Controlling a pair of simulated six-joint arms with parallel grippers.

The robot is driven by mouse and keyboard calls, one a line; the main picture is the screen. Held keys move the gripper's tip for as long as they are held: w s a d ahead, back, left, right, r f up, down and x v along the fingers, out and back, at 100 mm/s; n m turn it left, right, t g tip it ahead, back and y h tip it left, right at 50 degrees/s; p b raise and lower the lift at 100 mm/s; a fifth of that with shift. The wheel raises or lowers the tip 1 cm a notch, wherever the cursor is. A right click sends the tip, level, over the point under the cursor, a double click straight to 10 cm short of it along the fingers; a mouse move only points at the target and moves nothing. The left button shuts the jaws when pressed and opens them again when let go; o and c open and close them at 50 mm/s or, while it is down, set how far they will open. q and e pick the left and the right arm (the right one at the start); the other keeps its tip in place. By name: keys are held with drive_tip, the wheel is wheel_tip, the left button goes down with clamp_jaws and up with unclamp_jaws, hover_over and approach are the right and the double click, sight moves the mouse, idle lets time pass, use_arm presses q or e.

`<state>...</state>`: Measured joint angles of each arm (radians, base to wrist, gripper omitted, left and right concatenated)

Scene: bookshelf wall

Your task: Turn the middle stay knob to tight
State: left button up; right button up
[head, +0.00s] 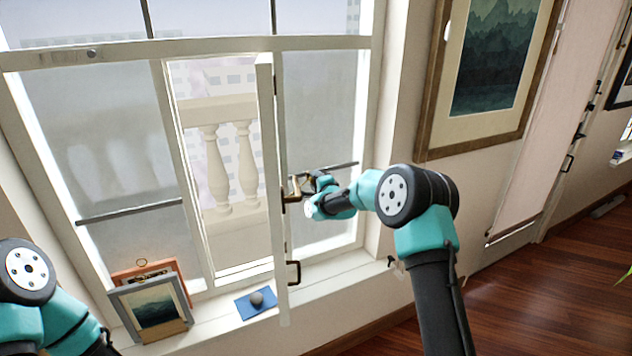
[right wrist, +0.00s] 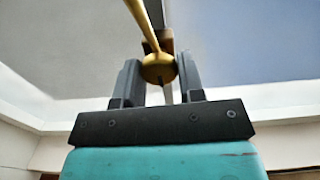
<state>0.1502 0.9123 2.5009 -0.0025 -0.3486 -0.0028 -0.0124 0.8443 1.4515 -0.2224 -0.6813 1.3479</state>
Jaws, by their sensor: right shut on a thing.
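A brass knob (right wrist: 158,70) with a brass rod running up from it sits between the two dark fingers of my right gripper (right wrist: 159,62) in the right wrist view. The gripper is shut on it. In the head view my right gripper (head: 309,179) is at the open window sash (head: 267,130), by a small brass fitting (head: 293,186) at mid height. The knob's setting cannot be read, and the fingers partly cover the fitting. Of my left arm only a part shows at the lower left; its gripper is not in view.
A dark handle (head: 293,273) is low on the sash. A large framed picture (head: 426,120) hangs right of the window.

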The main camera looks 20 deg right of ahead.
drive_tip(key=shift+m, duration=0.4)
drive_tip(key=o, duration=0.9)
drive_tip(key=s+d, duration=0.2)
drive_tip(key=s, duration=1.5)
drive_tip(key=shift+d, duration=0.4)
drive_tip(key=shift+s+f, duration=0.1)
